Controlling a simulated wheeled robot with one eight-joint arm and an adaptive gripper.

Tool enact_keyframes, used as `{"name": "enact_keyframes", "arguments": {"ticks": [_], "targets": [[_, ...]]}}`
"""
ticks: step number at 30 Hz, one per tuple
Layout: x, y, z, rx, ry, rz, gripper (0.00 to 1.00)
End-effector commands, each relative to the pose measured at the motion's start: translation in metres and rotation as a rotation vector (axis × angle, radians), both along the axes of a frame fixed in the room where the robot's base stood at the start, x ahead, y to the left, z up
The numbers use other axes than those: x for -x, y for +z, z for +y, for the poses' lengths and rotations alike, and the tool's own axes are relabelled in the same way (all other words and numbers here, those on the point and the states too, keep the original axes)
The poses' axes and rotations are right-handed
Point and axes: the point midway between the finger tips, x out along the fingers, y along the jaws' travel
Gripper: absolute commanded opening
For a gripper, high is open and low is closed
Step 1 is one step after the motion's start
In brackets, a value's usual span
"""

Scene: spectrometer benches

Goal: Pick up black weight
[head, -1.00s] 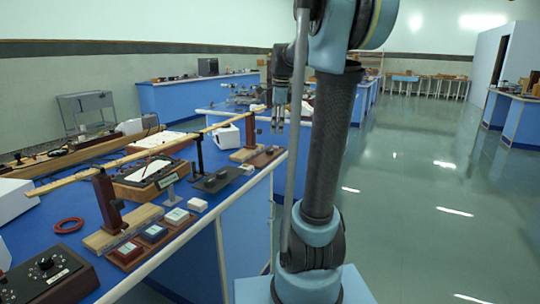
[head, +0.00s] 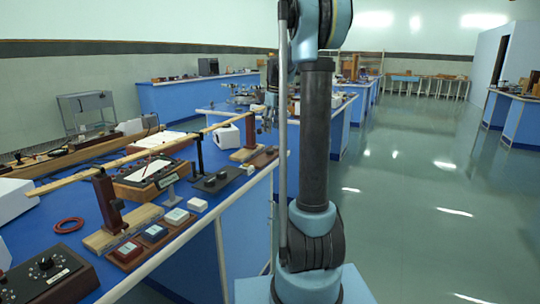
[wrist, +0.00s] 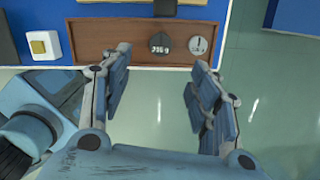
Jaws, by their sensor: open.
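The black weight (wrist: 160,43) is a small dark disc with pale markings, lying on a brown wooden tray (wrist: 125,31) at the bench edge in the wrist view. A silver-grey weight (wrist: 199,45) lies just right of it. My gripper (wrist: 158,80) is open and empty, its two fingers apart below the black weight in the picture, not touching it. In the head view my gripper (head: 268,118) hangs above the far right end of the near bench, partly behind my arm. The weights cannot be made out there.
A white block with a yellow square (wrist: 44,47) sits left of the tray. The near blue bench (head: 207,192) holds a long wooden beam (head: 140,155) on posts and several instruments. Open green floor (head: 420,220) lies to the right.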

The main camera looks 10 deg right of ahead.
Motion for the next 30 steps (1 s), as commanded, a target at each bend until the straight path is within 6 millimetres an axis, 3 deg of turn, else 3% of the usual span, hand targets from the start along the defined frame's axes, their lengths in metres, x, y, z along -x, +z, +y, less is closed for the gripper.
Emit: {"name": "enact_keyframes", "arguments": {"ticks": [9, 17, 24, 30], "targets": [[-0.004, -0.049, 0.004, 0.0, 0.0, 0.0, 0.56], [-0.006, -0.065, 0.005, 0.0, 0.001, 0.0, 0.56], [-0.01, -0.096, 0.008, 0.0, 0.001, 0.0, 0.56], [-0.011, -0.109, 0.009, 0.0, 0.001, 0.0, 0.56]]}}
